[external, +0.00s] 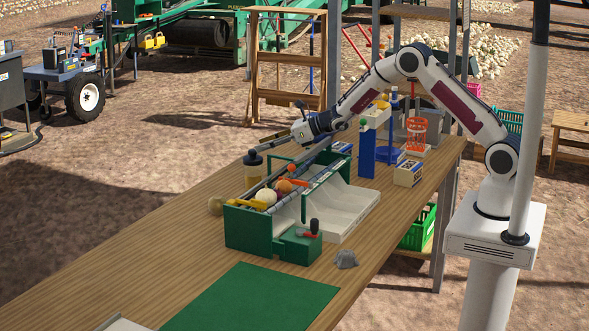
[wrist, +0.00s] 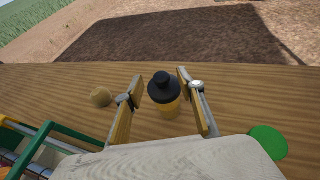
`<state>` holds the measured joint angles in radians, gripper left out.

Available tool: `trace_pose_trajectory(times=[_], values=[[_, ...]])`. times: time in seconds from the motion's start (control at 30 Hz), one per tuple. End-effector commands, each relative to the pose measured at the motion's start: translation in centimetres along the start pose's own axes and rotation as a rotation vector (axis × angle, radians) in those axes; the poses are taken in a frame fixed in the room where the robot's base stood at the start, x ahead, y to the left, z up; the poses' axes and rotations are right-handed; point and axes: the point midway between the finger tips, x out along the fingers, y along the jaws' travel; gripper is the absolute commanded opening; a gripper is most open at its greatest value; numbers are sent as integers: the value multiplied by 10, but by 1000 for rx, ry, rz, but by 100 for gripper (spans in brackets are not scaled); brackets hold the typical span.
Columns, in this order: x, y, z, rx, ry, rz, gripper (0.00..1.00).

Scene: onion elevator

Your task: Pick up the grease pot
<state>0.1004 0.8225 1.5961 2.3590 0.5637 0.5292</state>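A pot with a black lid and a yellow-amber body, which I take for the grease pot (wrist: 165,93), stands upright on the wooden table in the wrist view. It also shows in the external view (external: 253,168), behind the green-walled elevator model. My gripper (wrist: 161,94) is open, with one finger to each side of the pot. A gap shows on both sides, so no grip is visible. In the external view my gripper reaches left over the model towards the pot.
The green-walled model (external: 262,233) with onion-like balls and a grey chute stands beside the pot. A tan round thing (wrist: 100,96) lies left of the pot and a green disc (wrist: 268,141) lies right. The table's far edge is close behind. The table's front left is mostly clear.

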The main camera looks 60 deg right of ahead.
Motion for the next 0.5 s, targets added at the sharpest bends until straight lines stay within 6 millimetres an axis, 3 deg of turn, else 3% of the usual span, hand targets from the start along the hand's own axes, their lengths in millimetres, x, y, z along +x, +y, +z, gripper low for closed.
trace_pose_trajectory(times=[0.5], values=[[4,0,-10,2,0,0,39]])
